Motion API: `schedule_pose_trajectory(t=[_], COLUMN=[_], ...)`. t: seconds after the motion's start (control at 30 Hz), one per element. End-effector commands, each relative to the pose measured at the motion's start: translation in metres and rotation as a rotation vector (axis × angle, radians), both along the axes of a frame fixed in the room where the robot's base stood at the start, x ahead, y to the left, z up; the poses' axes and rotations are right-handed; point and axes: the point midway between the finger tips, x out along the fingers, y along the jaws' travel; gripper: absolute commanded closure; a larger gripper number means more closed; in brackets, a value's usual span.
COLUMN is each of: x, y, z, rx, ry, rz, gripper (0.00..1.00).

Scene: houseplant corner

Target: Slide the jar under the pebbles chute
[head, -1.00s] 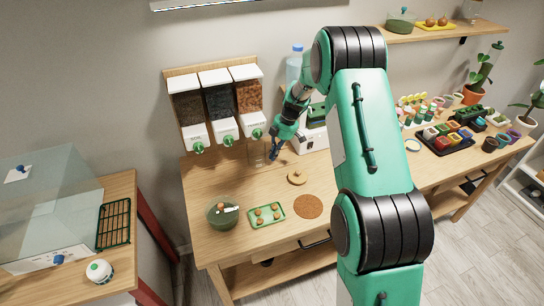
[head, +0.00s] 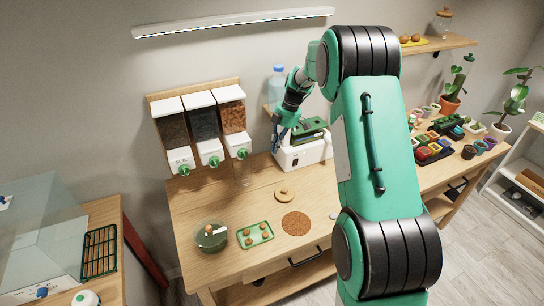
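A clear glass jar (head: 243,172) stands upright on the wooden table, below the rightmost of three wall dispensers. That right dispenser (head: 234,118) holds reddish-brown bits and has a green knob; its label is too small to read. The middle dispenser (head: 205,124) holds dark material, and the left one (head: 174,130) holds dark brown material. My gripper (head: 277,146) points down to the right of the jar and above it, apart from it, in front of the white machine. Nothing shows in it; its finger gap is too small to tell.
A white and green machine (head: 303,150) stands right of the jar. A round wooden lid (head: 285,194), a brown round mat (head: 296,223), a green tray (head: 255,235) and a green bowl (head: 211,236) lie nearer the front. Bare table lies between the jar and the lid.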

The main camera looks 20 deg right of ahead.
Motion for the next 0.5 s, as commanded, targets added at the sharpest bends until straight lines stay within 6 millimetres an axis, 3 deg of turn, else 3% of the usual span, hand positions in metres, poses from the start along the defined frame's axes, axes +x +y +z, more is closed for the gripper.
schedule_pose_trajectory(t=[0.2,0.5], x=[-0.001,-0.003], y=[-0.010,-0.017], z=[0.036,0.055], rx=[-0.001,0.000], ry=[-0.001,0.001], rz=[0.001,0.000], gripper=[1.00,1.00])
